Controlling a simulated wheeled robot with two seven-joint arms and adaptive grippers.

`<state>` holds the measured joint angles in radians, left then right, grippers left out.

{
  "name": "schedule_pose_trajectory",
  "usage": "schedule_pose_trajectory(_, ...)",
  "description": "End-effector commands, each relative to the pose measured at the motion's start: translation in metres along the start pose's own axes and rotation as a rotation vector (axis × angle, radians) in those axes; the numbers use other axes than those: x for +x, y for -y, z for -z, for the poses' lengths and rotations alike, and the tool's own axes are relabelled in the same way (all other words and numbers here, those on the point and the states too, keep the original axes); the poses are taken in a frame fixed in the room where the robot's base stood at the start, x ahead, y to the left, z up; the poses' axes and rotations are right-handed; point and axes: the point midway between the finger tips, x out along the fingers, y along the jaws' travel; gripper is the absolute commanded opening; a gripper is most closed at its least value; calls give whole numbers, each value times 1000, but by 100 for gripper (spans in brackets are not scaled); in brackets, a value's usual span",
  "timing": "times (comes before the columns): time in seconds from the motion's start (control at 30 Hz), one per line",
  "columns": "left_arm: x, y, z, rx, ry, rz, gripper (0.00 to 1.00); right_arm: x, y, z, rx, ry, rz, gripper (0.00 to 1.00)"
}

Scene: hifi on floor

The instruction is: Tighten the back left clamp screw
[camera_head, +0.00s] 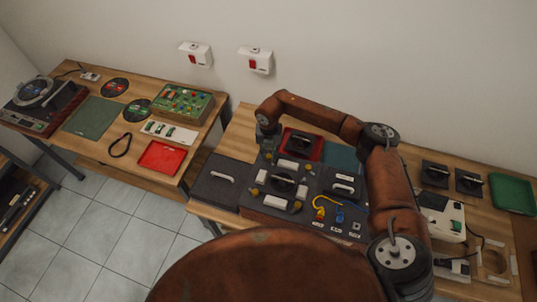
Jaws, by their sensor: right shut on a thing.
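A dark hi-fi unit (270,200) sits on the right wooden table. Small yellow clamp screws show around its middle: the front left one (255,191), the front right one (297,207) and the back right one (314,169). The back left clamp screw (268,157) is at the unit's back left corner. My right arm reaches over from the right, and my right gripper (266,142) points down there. It is shut on the back left clamp screw; its fingertips are small and partly hidden. My left gripper is out of view.
A red tray (301,146) lies behind the unit. A grey case (222,182) with a pale handle stands to its left. The left table holds a turntable (40,100) and a red tray (160,157).

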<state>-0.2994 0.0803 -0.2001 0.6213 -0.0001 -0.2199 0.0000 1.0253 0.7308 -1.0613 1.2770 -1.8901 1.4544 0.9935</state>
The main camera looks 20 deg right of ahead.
Motion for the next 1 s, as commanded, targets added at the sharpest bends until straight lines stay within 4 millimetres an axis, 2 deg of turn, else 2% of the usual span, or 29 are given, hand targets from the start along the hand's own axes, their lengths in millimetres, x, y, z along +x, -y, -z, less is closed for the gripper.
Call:
schedule_pose_trajectory(0.4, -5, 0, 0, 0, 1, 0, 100, -3, -1, -4, 251, 8, -7, 0)
schedule_pose_trajectory(1.0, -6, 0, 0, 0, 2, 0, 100, -2, -2, -2, 309, 5, -6, 0)
